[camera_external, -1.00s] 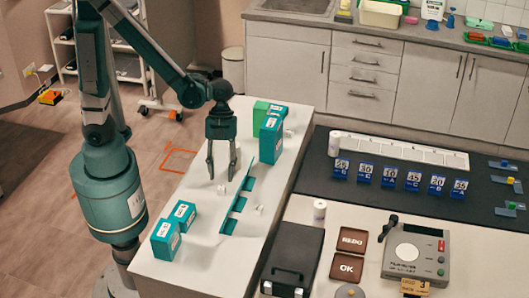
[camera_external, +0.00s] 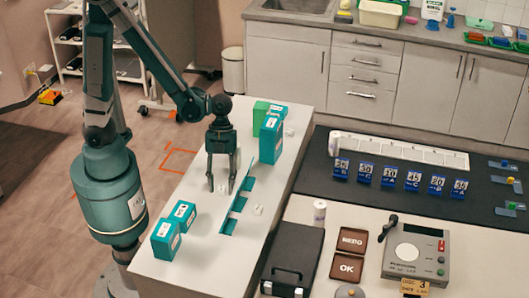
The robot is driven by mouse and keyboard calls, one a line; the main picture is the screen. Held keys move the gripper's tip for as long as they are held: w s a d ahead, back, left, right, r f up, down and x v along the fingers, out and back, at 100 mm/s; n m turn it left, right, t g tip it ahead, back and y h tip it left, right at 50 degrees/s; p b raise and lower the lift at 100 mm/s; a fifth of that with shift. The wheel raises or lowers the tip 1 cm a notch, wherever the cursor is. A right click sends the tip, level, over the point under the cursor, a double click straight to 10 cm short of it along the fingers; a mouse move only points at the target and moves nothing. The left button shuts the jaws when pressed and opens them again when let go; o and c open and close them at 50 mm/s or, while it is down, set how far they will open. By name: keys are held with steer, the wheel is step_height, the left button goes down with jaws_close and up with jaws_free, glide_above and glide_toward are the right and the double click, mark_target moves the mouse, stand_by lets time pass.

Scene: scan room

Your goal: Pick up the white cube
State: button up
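My gripper (camera_external: 221,188) points down over the white table, its two fingers apart. A small white cube (camera_external: 222,188) shows faintly between the fingertips against the white top; I cannot tell whether either finger touches it. Another small white cube (camera_external: 258,210) lies on the table to the right of the teal slotted strip (camera_external: 239,200). A third small white piece (camera_external: 289,132) lies farther back, beside the teal boxes.
Teal boxes (camera_external: 270,139) and a green box (camera_external: 260,113) stand at the back of the table. Two more teal boxes (camera_external: 164,242) stand at the front left. A black case (camera_external: 292,262) lies right of the table. The front middle of the white top is clear.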

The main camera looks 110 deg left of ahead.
mark_target(221, 187)
steer(key=shift+c, duration=0.3)
steer(key=c, duration=0.8)
steer(key=shift+r, duration=0.15)
steer(key=shift+r+p, duration=0.85)
steer(key=shift+r, duration=4)
